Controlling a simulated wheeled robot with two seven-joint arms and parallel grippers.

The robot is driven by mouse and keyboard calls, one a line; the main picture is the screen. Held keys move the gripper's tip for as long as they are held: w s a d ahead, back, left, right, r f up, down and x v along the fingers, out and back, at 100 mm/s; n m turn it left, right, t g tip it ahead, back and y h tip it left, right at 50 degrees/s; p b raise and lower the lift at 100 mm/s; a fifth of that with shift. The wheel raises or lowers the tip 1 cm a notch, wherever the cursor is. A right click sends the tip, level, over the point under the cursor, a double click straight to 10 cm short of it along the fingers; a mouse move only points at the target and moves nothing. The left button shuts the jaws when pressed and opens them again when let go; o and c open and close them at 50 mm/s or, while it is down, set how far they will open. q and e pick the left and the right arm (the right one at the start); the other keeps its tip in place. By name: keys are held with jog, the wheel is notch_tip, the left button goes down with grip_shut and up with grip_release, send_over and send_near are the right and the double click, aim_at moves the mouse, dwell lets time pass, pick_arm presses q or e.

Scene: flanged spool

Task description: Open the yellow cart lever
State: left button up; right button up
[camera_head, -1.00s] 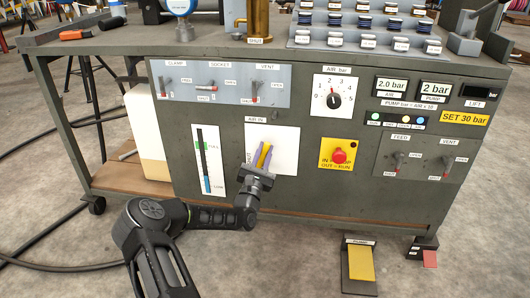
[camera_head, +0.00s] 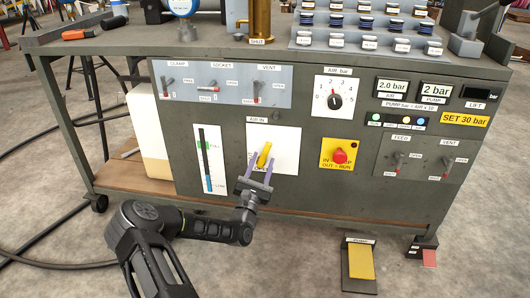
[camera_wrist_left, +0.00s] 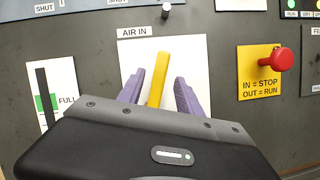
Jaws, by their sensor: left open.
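The yellow lever (camera_head: 264,154) sits on a white plate (camera_head: 288,139) marked AIR IN on the cart's front panel. In the head view it leans a little, its upper end to the right. In the left wrist view the lever (camera_wrist_left: 158,72) stands nearly upright. My left gripper (camera_head: 262,163) is open, with one purple finger on each side of the lever and a gap on both sides. The fingers (camera_wrist_left: 159,76) also show around the lever in the wrist view. The small writing beside the lever is partly hidden. My right gripper is out of view.
A red stop button (camera_head: 340,156) on a yellow plate is right of the lever. A level gauge (camera_head: 207,160) is to its left. Small toggle switches (camera_head: 256,92) are above.

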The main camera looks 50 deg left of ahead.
pick_arm(q)
jog(key=v, duration=0.3)
jog(key=shift+s, duration=0.1)
dwell(0.5)
